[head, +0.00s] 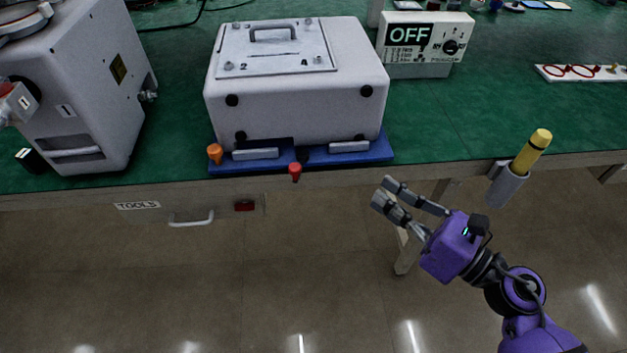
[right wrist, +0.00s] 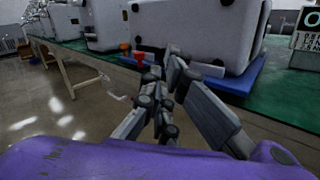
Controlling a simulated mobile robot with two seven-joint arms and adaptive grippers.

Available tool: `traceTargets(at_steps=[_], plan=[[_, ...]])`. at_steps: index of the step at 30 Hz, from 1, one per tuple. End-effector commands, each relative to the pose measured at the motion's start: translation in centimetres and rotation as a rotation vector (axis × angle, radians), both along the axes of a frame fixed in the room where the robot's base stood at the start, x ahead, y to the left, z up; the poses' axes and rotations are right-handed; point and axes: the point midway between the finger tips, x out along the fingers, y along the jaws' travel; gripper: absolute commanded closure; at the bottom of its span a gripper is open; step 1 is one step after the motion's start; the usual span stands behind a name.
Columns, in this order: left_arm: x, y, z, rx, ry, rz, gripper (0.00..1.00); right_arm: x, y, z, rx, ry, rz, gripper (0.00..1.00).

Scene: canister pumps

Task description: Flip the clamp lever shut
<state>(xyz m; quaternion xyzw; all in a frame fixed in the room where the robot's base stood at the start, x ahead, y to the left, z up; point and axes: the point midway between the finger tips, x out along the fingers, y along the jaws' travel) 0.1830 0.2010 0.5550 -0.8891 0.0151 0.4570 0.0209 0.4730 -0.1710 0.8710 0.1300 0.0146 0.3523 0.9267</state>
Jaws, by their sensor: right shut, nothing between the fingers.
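A white canister box (head: 295,100) sits on a blue base plate (head: 378,153) at the front edge of the green table. A red-knobbed lever (head: 295,173) sticks out over the table edge at the plate's front middle. An orange knob (head: 215,153) stands at the plate's left front corner. I cannot tell which one is the clamp lever. My right gripper (head: 383,193) is shut and empty, in front of the table edge, right of the red knob and apart from it. In the right wrist view the red knob (right wrist: 140,56) shows just beyond the fingertips. My left gripper is out of view.
A grey machine (head: 70,90) stands at the left. A box reading OFF (head: 425,40) stands behind right. A holder with a yellow-handled tool (head: 533,150) hangs at the table's right front edge. A drawer handle (head: 190,221) sits below the edge. The floor in front looks clear.

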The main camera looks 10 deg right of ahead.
Motion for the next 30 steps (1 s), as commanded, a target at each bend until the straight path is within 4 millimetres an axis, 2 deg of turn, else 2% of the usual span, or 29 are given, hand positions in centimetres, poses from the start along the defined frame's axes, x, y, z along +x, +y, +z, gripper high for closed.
traceTargets(at_steps=[3,6,19,23,30], plan=[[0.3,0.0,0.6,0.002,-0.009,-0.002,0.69,-1.2,1.4,-1.0,-0.166,-0.082,0.068,1.00],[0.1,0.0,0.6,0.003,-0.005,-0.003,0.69,-1.7,1.8,-1.3,-0.218,-0.119,0.094,1.00],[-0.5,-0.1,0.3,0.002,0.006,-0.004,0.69,-1.6,2.0,-1.3,-0.229,-0.132,0.093,1.00],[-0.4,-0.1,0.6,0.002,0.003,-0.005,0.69,-0.9,2.7,-1.2,-0.226,-0.133,0.093,1.00],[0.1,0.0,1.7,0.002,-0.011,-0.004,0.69,2.3,6.2,-0.9,-0.223,-0.136,0.093,1.00]])
